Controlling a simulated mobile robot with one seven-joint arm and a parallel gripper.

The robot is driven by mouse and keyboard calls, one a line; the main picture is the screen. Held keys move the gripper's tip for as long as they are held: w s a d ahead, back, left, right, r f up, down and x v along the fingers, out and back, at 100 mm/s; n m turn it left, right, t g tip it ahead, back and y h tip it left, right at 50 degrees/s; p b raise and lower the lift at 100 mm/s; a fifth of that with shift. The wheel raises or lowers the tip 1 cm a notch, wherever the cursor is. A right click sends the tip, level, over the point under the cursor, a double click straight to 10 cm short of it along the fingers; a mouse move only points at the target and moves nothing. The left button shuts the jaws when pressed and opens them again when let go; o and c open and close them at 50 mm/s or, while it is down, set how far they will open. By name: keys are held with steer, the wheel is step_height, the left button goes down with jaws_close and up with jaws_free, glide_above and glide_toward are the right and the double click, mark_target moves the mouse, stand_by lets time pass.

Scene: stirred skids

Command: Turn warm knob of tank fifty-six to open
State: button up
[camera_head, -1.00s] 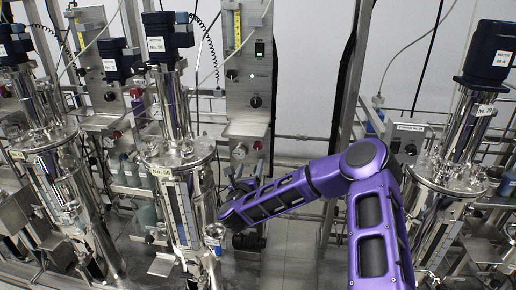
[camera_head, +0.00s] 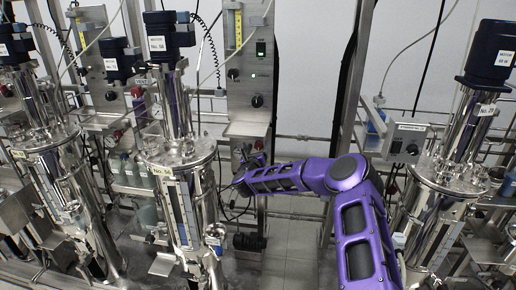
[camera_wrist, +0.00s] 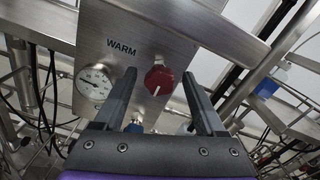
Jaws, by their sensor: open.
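The red warm knob (camera_wrist: 159,79) sits on a metal panel under the word WARM in the wrist view. It has a white mark pointing down in that picture. My gripper (camera_wrist: 160,74) is open, with one dark finger on each side of the knob in the picture. I cannot tell whether the fingers touch it. Tank fifty-six (camera_head: 178,152) is the steel vessel with a yellow No. 56 label in the head view. In that view, my gripper (camera_head: 238,180) is beside the tank, below the panel, and its fingers are hard to make out.
A round dial gauge (camera_wrist: 95,83) is left of the knob. A metal box edge (camera_wrist: 225,35) overhangs the panel. An upright control panel (camera_head: 248,75) with a green light rises above. Another tank (camera_head: 450,185) stands at right. Hoses and pipes crowd the area.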

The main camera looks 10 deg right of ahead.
jaws_close()
stand_by(0.3)
steer(key=shift+n+b, duration=0.35)
steer(key=shift+n, duration=0.05)
steer(key=n+b, duration=0.2)
steer(key=n, duration=0.1)
steer(key=shift+a+f+n, duration=0.1)
steer(key=shift+n, duration=0.2)
steer(key=n+b, duration=0.1)
steer(key=n, duration=0.4)
steer(key=shift+b, duration=0.3)
steer(key=n, duration=1.2)
steer(key=shift+f+n, duration=0.15)
steer(key=shift+n, duration=0.15)
